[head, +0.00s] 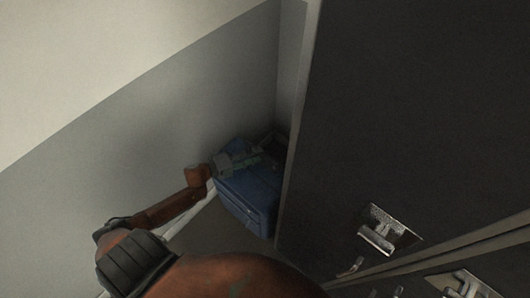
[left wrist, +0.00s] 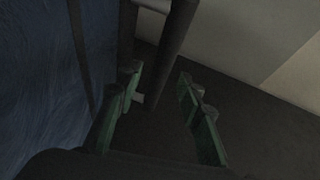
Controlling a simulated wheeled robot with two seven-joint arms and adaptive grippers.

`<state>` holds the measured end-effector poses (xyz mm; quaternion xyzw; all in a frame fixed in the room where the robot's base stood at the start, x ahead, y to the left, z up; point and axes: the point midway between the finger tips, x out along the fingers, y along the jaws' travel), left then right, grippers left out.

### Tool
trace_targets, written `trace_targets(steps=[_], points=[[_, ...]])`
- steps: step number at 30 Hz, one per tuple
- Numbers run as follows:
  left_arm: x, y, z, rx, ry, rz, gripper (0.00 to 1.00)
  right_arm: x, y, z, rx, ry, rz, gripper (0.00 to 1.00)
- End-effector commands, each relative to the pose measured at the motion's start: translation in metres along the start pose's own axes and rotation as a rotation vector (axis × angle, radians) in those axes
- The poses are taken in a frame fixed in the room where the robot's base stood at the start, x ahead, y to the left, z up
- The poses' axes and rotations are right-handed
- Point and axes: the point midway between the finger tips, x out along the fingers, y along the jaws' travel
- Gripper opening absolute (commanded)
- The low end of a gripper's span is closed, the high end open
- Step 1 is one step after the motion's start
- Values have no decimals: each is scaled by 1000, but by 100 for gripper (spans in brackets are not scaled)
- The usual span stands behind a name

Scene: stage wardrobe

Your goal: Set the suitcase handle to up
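The blue suitcase (head: 250,198) stands in the dim corner between the grey wall and a tall dark panel in the head view. My left gripper (head: 262,152) is at its top, beside a dark frame that appears to be the handle (head: 277,143). In the left wrist view the suitcase's blue side (left wrist: 38,85) fills the left. There my left gripper (left wrist: 158,88) has its green fingers spread apart. A dark bar (left wrist: 176,38), apparently part of the handle, runs down between the fingers; I cannot tell whether they touch it. My right gripper is not in view.
The tall dark panel (head: 400,110) with metal latches (head: 388,232) stands close on the right of the suitcase. The grey wall (head: 150,125) is close on the left. A narrow strip of floor (head: 218,232) shows in front of the suitcase.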

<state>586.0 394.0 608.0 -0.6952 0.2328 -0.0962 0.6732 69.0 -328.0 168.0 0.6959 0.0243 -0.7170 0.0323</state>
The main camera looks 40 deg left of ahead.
Motion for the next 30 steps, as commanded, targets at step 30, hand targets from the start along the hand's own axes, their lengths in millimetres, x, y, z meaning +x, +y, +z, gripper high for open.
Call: trace_targets(steps=[30], points=[[38,1,0,-1,-1,1,8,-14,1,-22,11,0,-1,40]])
